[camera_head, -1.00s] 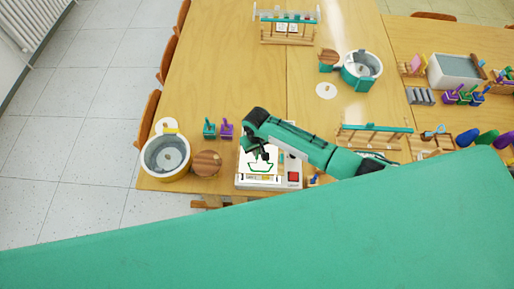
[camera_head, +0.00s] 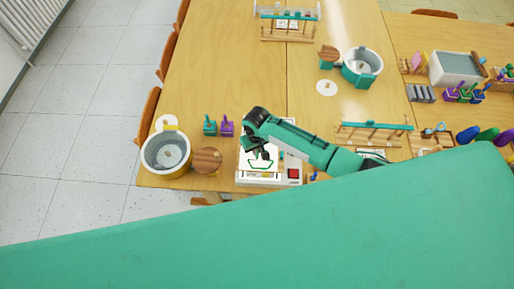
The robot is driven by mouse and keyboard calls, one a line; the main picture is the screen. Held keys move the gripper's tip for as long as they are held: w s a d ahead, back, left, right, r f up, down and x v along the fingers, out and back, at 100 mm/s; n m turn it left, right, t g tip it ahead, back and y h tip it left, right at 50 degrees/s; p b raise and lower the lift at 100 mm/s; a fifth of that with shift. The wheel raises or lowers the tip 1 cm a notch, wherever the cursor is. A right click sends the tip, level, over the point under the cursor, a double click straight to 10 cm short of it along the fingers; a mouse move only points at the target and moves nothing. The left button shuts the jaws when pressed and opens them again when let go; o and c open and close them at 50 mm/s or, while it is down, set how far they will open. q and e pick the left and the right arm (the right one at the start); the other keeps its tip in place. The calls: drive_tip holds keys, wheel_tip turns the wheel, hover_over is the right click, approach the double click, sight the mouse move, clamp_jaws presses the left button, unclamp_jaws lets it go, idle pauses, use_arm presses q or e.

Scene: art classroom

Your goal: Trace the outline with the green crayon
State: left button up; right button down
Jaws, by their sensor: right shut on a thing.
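A white drawing board or light box (camera_head: 270,181) lies at the near edge of the table, with a red square on its right side. On it is a white sheet with a green boat-like outline (camera_head: 260,166). My right gripper (camera_head: 262,155) is over the sheet, touching or just above the upper part of the outline. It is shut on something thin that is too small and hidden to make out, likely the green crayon. My left gripper is not in view.
A wooden rack (camera_head: 373,133) is to the right. The table's middle (camera_head: 240,80) is clear.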

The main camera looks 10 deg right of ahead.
drive_tip(key=shift+s+a, duration=0.15)
drive_tip(key=shift+s, duration=0.2)
drive_tip(key=shift+s+a, duration=0.1)
drive_tip(key=shift+a, duration=0.1)
idle(0.5)
drive_tip(key=shift+w+a, duration=0.25)
drive_tip(key=shift+a, duration=0.75)
idle(0.9)
wheel_tip(320, 180, up, 4)
idle(0.8)
drive_tip(key=shift+d, duration=0.1)
idle(0.4)
